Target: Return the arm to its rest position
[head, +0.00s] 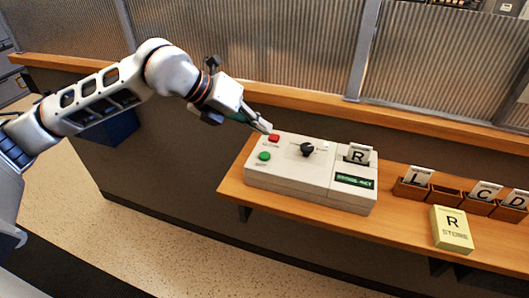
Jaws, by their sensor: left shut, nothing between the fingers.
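My left arm comes in from the left, and its gripper (264,127) is shut and empty. Its fingertips are at the red button (274,138) on the back left of a beige control box (311,189); I cannot tell whether they touch it. The box stands on a wooden shelf (400,226). It has a green button (264,156), a black knob (307,149), an upright card marked R (358,154) and a small green display (355,181). My right gripper is not in view.
Right of the box, a wooden card holder (446,195) carries cards L (417,176), C (486,191) and D (517,199). A yellow block marked R STORE (451,230) stands in front of it. A ribbed glass partition (270,45) rises behind. Open floor (160,235) lies at the lower left.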

